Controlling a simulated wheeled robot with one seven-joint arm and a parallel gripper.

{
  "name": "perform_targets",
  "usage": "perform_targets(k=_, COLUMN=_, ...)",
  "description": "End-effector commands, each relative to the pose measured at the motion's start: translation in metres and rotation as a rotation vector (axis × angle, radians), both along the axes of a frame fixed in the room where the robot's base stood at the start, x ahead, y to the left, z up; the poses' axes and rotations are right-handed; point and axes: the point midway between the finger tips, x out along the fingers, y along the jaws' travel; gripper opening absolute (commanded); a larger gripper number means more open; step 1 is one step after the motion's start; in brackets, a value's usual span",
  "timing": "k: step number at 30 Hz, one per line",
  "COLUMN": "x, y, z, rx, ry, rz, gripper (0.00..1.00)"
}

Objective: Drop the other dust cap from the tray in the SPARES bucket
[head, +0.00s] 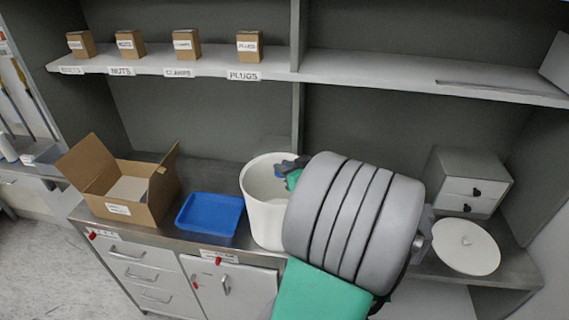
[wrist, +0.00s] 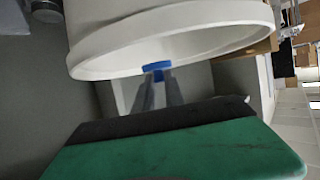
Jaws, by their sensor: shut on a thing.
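The white bucket (head: 262,212) stands on the bench, open at the top; no SPARES label is readable on it. My gripper (head: 284,168) is at the bucket's upper right rim in the head view, partly hidden by my arm. In the wrist view my gripper (wrist: 159,76) is shut on a small blue dust cap (wrist: 158,70), close to the bucket's rim (wrist: 215,52). I cannot tell how far the cap is inside the mouth. The blue tray (head: 208,214) left of the bucket looks empty.
An open cardboard box (head: 125,190) stands left of the tray. A round white lid (head: 466,246) and a small drawer unit (head: 468,182) are at the right. A shelf (head: 190,67) with several small boxes runs above. My arm covers the bench right of the bucket.

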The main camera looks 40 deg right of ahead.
Motion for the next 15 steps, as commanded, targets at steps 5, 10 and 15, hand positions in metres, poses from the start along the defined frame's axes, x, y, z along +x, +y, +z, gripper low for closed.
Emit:
perform_targets(k=5, x=0.0000, y=0.0000, z=0.0009, rx=0.000, ry=0.000, rz=0.000, gripper=0.19)
perform_targets(k=10, x=0.0000, y=0.0000, z=0.0009, rx=0.000, ry=0.000, rz=0.000, gripper=0.33)
perform_targets(k=15, x=0.0000, y=0.0000, z=0.0009, rx=0.000, ry=0.000, rz=0.000, gripper=0.40)
